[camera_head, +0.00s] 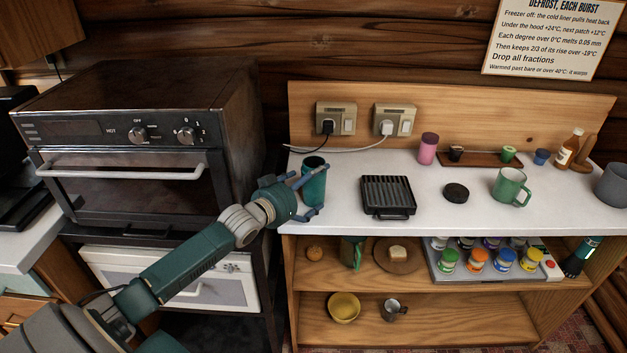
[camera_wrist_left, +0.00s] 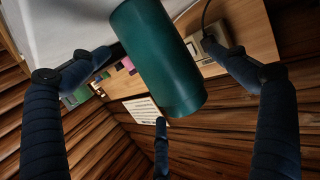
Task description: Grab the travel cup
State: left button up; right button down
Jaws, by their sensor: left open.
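The travel cup (camera_head: 314,184), a plain teal-green cylinder, stands upright at the left end of the white counter. It also shows large in the left wrist view (camera_wrist_left: 160,60), lying across the space between the fingers. My left gripper (camera_head: 308,192) is open, with its blue fingers spread around the cup's sides. One finger passes on each side of the cup in the left wrist view, and a third shows below it. Whether any finger touches the cup cannot be told. My right gripper is not in view.
A black grill pan (camera_head: 388,196) sits just right of the cup. A dark round puck (camera_head: 455,192) and a green mug (camera_head: 511,187) stand farther right. A pink cylinder (camera_head: 428,148) is behind. The oven (camera_head: 150,130) stands left of the counter.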

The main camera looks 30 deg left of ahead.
pick_arm(q)
jog(key=w, duration=0.1)
jog(key=w+f, duration=0.1)
jog(key=w, duration=0.1)
jog(key=shift+w+d, duration=0.1)
jog(key=shift+d, duration=0.05)
jog(key=shift+r, duration=0.15)
jog(key=shift+c, duration=0.5)
jog(key=c, duration=1.3)
jog(key=shift+c, duration=0.3)
jog(key=shift+r, duration=0.1)
